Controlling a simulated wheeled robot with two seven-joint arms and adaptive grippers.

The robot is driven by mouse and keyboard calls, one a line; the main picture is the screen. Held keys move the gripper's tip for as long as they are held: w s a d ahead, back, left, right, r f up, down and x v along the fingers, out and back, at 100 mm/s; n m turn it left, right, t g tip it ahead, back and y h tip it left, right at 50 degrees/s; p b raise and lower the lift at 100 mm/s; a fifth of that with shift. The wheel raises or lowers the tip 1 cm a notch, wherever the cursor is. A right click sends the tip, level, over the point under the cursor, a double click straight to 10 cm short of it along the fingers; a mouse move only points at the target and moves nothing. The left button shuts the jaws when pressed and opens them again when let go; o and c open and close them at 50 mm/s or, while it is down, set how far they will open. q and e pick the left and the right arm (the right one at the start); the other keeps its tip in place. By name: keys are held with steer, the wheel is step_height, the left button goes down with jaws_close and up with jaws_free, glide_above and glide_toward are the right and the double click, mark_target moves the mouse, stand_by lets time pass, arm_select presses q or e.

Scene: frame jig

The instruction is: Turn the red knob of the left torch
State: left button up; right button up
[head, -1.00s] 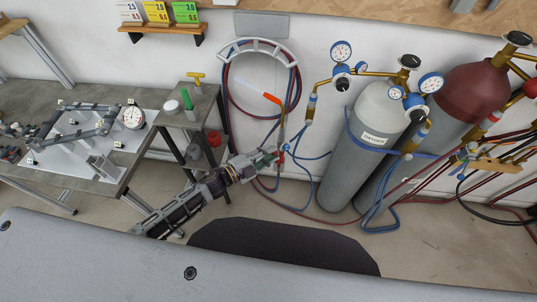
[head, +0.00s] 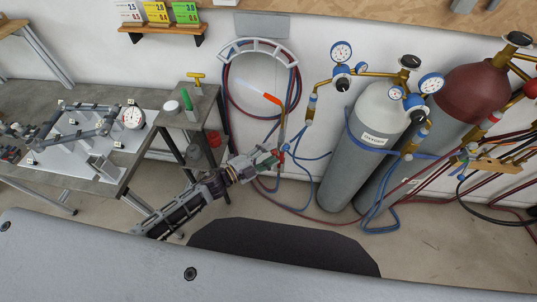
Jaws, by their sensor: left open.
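The torch (head: 282,125) hangs upright below the hose hanger, with an orange tip (head: 272,99) pointing up and left. Its red knob (head: 281,154) is small and sits low on the torch, beside the blue hose fittings. My left gripper (head: 274,158) reaches in from the lower left, its fingertips at the knob. It is open; whether a finger touches the knob is too small to tell. My right gripper is not in view.
A grey oxygen cylinder (head: 358,155) and a dark red cylinder (head: 470,95) with gauges stand to the right. Hoses loop around the torch and along the floor. A workbench (head: 112,178) with a frame jig stands at the left.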

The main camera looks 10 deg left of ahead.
arm_select(q)
steer(key=v, duration=1.2)
stand_by(0.6)
stand_by(0.6)
